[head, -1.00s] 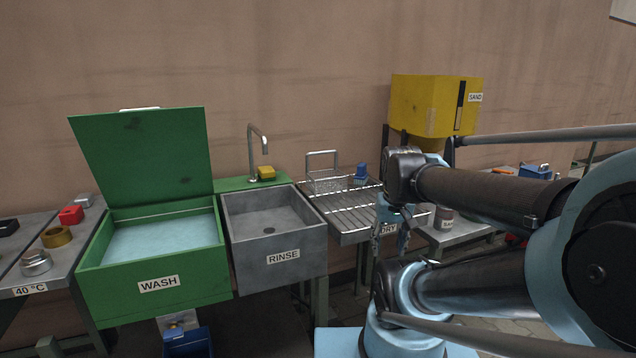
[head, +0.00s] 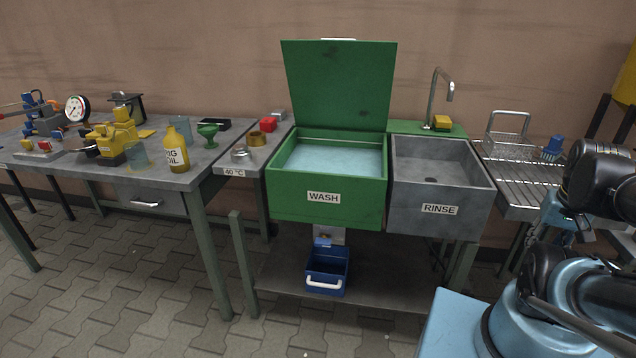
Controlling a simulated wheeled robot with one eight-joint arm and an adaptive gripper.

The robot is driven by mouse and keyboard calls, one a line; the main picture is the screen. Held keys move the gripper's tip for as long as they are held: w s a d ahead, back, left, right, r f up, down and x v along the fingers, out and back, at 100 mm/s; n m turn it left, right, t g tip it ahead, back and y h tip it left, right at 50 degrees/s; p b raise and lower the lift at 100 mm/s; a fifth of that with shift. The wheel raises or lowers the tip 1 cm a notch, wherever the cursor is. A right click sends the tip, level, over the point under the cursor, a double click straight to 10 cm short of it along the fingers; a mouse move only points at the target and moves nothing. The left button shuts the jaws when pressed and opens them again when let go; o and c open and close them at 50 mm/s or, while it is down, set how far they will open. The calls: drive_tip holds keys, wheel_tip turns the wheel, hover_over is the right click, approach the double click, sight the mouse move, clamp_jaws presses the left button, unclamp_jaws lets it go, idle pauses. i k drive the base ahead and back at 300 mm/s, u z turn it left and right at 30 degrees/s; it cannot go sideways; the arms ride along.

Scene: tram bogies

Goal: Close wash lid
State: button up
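The green wash basin (head: 325,198) stands in the middle of the view, full of pale blue water. Its green lid (head: 338,85) is open and stands up at the back, tilted slightly rearward, with a light handle (head: 338,40) along its top edge. My folded arm is at the right edge, well apart from the lid. The end of my arm with my gripper (head: 553,238) seems to hang there in front of the drying rack, small and partly hidden. I cannot make out its fingers.
The grey rinse basin (head: 440,200) with a tap (head: 432,98) and yellow sponge (head: 443,121) adjoins on the right, then the wire drying rack (head: 520,180). A cluttered workbench (head: 200,165) is at left. A blue bin (head: 327,270) sits below. The paved floor in front is clear.

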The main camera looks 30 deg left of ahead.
sight(333, 82)
drive_tip(key=u, duration=1.6)
